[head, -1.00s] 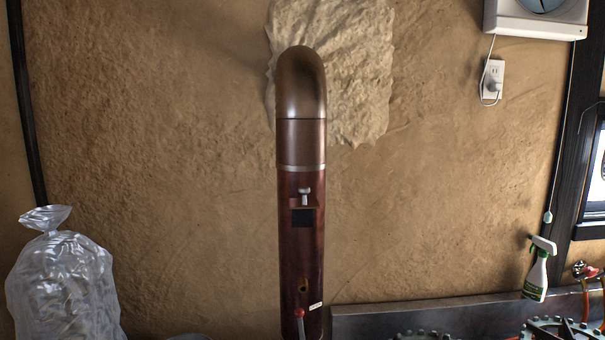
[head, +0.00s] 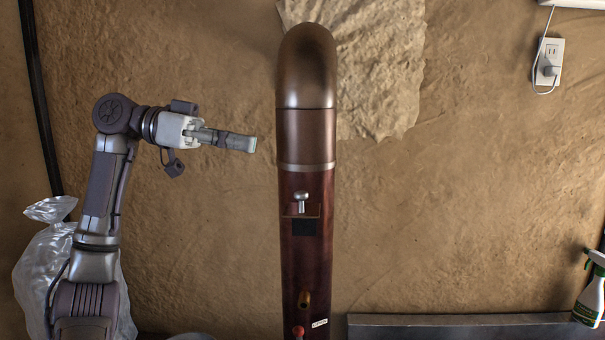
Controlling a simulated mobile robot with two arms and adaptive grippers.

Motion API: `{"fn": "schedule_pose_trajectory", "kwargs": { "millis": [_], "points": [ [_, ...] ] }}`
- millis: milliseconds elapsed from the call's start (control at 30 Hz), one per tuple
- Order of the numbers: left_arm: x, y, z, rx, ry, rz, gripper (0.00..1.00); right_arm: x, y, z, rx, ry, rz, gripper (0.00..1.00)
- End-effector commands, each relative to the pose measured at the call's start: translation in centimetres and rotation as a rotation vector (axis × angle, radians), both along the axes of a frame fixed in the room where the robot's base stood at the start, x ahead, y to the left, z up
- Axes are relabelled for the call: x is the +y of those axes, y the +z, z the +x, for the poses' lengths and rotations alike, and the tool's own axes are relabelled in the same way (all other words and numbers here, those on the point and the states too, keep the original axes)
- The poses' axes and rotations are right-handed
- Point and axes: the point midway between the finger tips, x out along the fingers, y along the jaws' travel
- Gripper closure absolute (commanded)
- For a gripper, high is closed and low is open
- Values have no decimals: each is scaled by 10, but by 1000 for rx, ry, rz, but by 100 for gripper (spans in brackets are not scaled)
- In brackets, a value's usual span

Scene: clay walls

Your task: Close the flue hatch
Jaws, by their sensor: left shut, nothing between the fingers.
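The flue is a dark red-brown pipe (head: 303,262) with a bent top, standing upright against the wall. The flue hatch (head: 302,209) is a small brown flap with a silver knob on the pipe's front. It sticks out above a dark square opening (head: 305,228), so it looks raised and open. My left gripper (head: 250,144) is shut and empty. It points right, left of the pipe and higher than the hatch, apart from both in the picture. My right gripper is not in view.
A clear plastic bag (head: 42,268) stands behind my left arm. A spray bottle (head: 590,290) is at the lower right near a grey metal ledge (head: 450,328). A red-tipped lever (head: 298,331) and a brass stub (head: 304,300) are low on the pipe.

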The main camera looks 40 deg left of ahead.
Motion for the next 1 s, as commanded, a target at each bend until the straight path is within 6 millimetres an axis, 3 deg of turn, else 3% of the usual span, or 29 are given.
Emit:
{"fn": "schedule_pose_trajectory", "kwargs": {
  "millis": [133, 400, 500, 633, 767, 1000],
  "points": [
    [-23, -3, 18, 2, -2, 3, 100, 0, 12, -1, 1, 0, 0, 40],
    [-68, -13, 53, 4, -1, 2, 100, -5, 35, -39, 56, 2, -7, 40],
    [-69, -34, 52, 5, -1, -2, 100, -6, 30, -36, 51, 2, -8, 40],
    [-71, -47, 50, 4, 0, -2, 100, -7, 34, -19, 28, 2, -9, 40],
    [-71, -54, 49, 2, 1, 0, 100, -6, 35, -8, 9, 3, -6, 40],
    [-71, -56, 49, 2, 2, 1, 100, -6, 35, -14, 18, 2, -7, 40]
  ]
}}
